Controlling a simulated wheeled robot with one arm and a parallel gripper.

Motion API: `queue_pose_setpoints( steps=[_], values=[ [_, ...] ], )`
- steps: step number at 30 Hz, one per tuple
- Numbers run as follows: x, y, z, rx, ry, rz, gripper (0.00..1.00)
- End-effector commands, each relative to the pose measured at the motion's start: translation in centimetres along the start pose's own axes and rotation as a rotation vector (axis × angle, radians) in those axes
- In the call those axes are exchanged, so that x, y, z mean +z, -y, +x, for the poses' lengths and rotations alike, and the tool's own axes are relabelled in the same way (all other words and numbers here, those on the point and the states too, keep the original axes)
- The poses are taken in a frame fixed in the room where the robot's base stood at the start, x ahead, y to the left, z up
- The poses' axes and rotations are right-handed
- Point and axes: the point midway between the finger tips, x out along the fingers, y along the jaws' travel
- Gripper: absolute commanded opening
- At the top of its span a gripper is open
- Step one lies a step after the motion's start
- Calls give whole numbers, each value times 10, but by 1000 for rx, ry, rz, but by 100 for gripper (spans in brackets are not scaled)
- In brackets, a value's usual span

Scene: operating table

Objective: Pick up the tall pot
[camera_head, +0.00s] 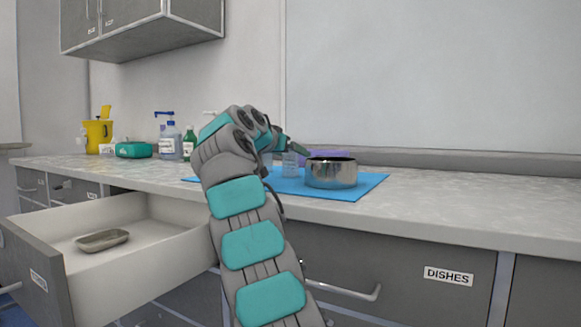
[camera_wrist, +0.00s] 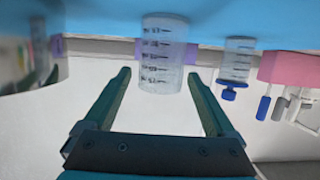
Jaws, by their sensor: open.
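A shiny metal pot (camera_head: 331,173) stands upright on the blue mat (camera_head: 365,190) in the head view. My gripper (camera_head: 296,148) is just left of the pot and a little above the mat, mostly hidden by my own arm. In the wrist view my gripper (camera_wrist: 159,77) is open, with nothing held. A clear graduated beaker (camera_wrist: 163,52) shows upside down beyond and between the fingers; I cannot tell whether it is between them in depth.
A clear glass (camera_head: 290,164) stands on the mat left of the pot. A purple item (camera_head: 322,155) lies behind. Bottles (camera_head: 171,142), a teal box (camera_head: 134,149) and a yellow container (camera_head: 97,135) stand left. An open drawer (camera_head: 150,250) holds a small tray (camera_head: 102,240). The counter's right (camera_head: 480,205) is clear.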

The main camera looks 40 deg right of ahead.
Motion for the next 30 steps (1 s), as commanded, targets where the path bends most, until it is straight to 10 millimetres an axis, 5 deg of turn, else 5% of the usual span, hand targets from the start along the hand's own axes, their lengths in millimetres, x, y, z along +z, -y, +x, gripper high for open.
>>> queue_pose_setpoints(
  steps=[24, 30],
  values=[
    [0, 0, 0, 1, 1, 0, 0],
    [0, 0, 0, 1, 1, 0, 0]
  ],
)
